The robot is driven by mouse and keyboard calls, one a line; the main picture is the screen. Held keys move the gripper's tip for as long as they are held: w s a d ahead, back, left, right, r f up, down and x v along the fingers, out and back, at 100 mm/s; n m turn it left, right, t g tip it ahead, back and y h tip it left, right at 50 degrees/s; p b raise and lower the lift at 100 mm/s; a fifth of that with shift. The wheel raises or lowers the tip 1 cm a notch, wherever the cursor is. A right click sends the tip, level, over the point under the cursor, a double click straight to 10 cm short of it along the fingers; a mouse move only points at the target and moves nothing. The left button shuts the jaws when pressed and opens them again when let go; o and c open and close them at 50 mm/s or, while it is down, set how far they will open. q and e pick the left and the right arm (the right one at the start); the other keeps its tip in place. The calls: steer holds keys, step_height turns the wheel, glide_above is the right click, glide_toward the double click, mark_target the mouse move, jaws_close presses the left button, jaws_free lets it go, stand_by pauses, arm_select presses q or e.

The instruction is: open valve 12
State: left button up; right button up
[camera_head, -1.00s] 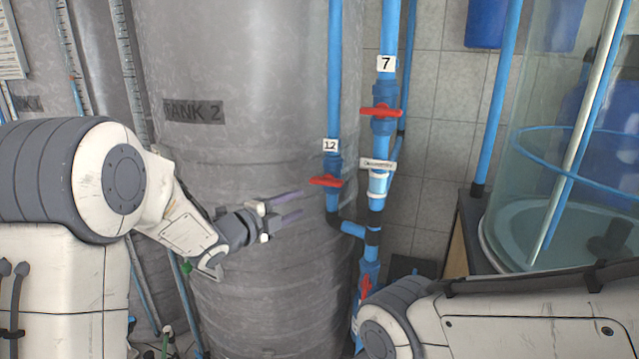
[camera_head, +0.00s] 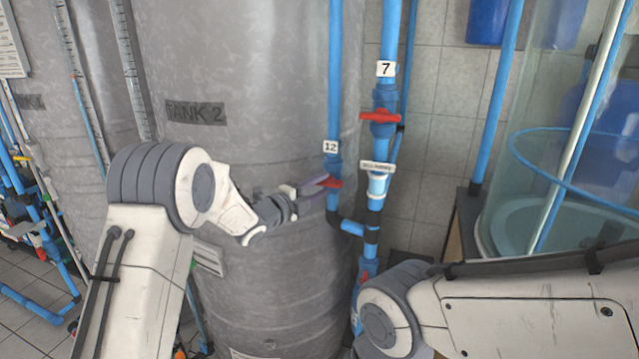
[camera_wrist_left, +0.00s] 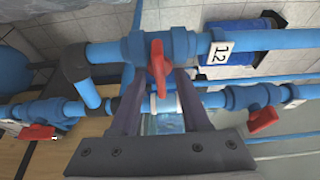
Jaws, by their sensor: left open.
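Valve 12's red handle (camera_head: 333,183) sits on a blue vertical pipe below the white "12" label (camera_head: 330,147) in the head view. My left gripper (camera_head: 322,184) is open, its fingers reaching to the handle and overlapping it in this view. In the left wrist view the red handle (camera_wrist_left: 158,68) points down toward the space between the two open fingertips (camera_wrist_left: 160,88). The "12" label (camera_wrist_left: 221,52) is to its right. I cannot tell whether the fingers touch the handle. My right gripper is not in view; only my right arm shows at the lower right.
Valve 7's red handle (camera_head: 380,117) is on the neighbouring pipe, up and to the right, under the "7" label (camera_head: 386,69). The large grey tank 2 (camera_head: 250,90) stands close behind my left arm. A clear cylindrical tank (camera_head: 560,140) stands at the right.

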arm_select(q)
steer(key=shift+c, duration=0.3)
jaws_close()
steer(key=shift+f, duration=0.1)
steer(key=shift+f+n+b, duration=0.15)
steer(key=shift+n+b, duration=0.15)
steer(key=shift+b, duration=0.55)
steer(key=n+t+y+b, duration=0.1)
steer(key=n+t+b, duration=0.1)
steer(key=n+b, duration=0.4)
steer(key=n+t+b, duration=0.2)
steer(key=n+b, duration=0.3)
steer(key=b, duration=0.2)
steer(key=f+n+t+y+b, duration=0.1)
steer(key=n+t+b, duration=0.1)
steer(key=n+b, duration=0.4)
steer(key=shift+d+n+t+y+b, duration=0.3)
steer(key=shift+d+t+b, duration=0.1)
steer(key=shift+b, duration=0.3)
steer(key=shift+r+n+t+y+b, duration=0.1)
steer(key=shift+n+t+y+b, duration=0.15)
steer(key=shift+n+y+b, duration=0.6)
steer(key=shift+r+n+t+y+b, duration=0.1)
steer(key=shift+n+t+y+b, duration=0.2)
steer(key=shift+n, duration=0.95)
